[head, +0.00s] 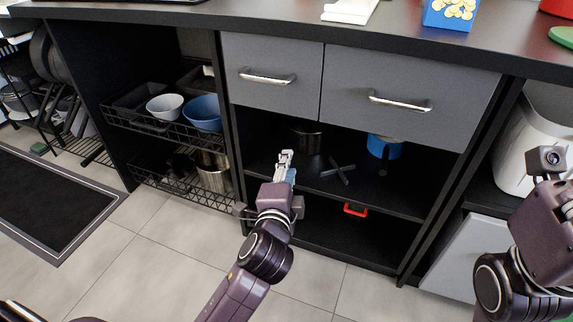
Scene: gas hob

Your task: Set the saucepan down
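I cannot tell which vessel is the saucepan. A dark metal pot (307,139) stands on the cabinet's upper open shelf, partly hidden under the drawers. A blue pot (386,149) stands on the same shelf to the right. A steel pot (213,175) sits in the lower wire basket at the left. My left gripper (285,158) is in front of the open shelf, below and left of the dark pot in the picture. Its fingers are small and close together, and no pot shows in it. My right arm is at the right edge; its fingers do not show.
A dark cross-shaped trivet (337,171) lies on the shelf (385,201). A red handle (355,209) shows in the lower compartment. Two drawers (411,96) overhang the shelf. The countertop (270,20) is above; a white bin (530,140) stands right.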

